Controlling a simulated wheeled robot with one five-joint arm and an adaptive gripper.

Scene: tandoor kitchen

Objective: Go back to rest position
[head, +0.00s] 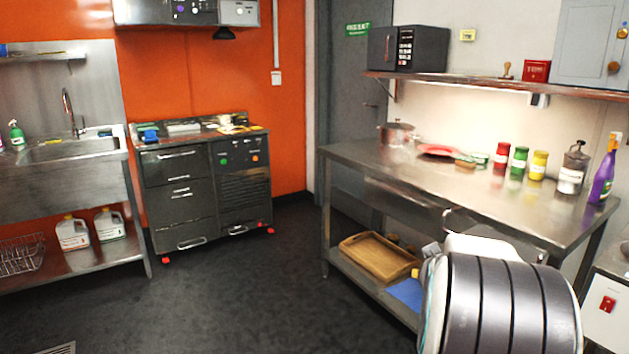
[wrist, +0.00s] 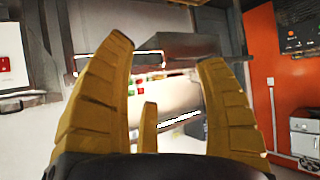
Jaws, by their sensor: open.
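My gripper (wrist: 165,75) shows in the wrist view as yellow-brown fingers spread wide apart, with nothing between them. In the head view, a rounded grey and white part of my arm stands at the lower right, in front of the steel table. The gripper's fingers do not show clearly in the head view.
A steel table (head: 385,165) at the right holds a pot (head: 397,134), a red plate (head: 438,149), several jars and a purple bottle (head: 603,178). A wooden tray (head: 375,262) lies on its lower shelf. A dark cabinet (head: 180,205) and sink (head: 75,150) stand left. The middle floor is clear.

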